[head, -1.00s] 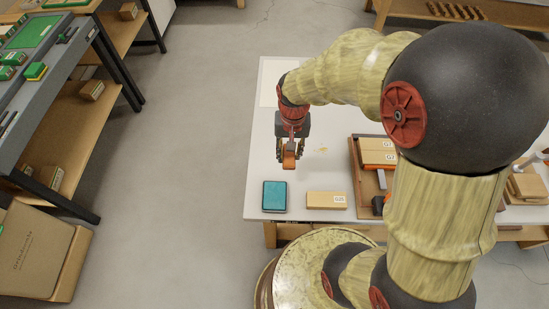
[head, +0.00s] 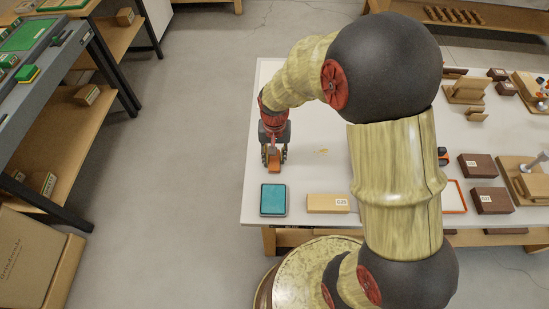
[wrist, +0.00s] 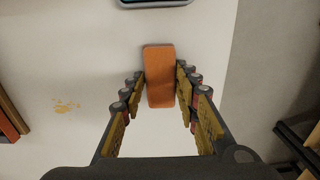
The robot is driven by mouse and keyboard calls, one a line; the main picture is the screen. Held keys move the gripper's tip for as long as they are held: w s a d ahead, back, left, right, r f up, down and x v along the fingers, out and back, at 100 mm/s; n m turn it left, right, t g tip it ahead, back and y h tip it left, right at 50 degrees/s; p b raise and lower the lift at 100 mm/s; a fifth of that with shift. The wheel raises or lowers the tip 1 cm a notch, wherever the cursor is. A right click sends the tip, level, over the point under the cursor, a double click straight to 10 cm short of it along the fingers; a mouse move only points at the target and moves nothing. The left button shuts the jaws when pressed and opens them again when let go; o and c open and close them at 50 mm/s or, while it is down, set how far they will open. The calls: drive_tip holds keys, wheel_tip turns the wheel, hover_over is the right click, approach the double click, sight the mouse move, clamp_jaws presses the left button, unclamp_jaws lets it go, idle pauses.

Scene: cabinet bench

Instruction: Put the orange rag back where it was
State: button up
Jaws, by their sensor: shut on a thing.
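The orange rag (head: 274,166) is a small folded block. It also shows in the wrist view (wrist: 159,90), upright in the picture between the two fingers. My gripper (head: 273,158) is shut on it, with one finger pressed to each side, over the left part of the white table (head: 300,120). I cannot tell whether the rag touches the table top or hangs just above it. A yellow stain (head: 320,151) lies on the table to the right of the rag.
A teal-topped box (head: 272,199) and a tan box (head: 328,203) with a label stand at the table's front edge. Dark brown boxes (head: 477,166) and an orange-rimmed tray (head: 454,196) are at the right, partly behind my arm. The table's left edge is close to my gripper.

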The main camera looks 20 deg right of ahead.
drive_tip(key=o, duration=1)
drive_tip(key=shift+f, duration=0.1)
wheel_tip(320, 180, up, 12)
drive_tip(key=p, duration=0.5)
wheel_tip(320, 180, up, 13)
drive_tip(key=n+t, duration=0.2)
drive_tip(key=t, duration=0.1)
hover_over(275, 159)
drive_tip(key=s, duration=0.7)
drive_tip(key=s+r+n+t, duration=0.2)
drive_tip(key=s+r, duration=0.5)
drive_tip(key=s, duration=0.3)
drive_tip(key=shift+s+n+t, duration=0.2)
drive_tip(key=shift+n+t, duration=0.1)
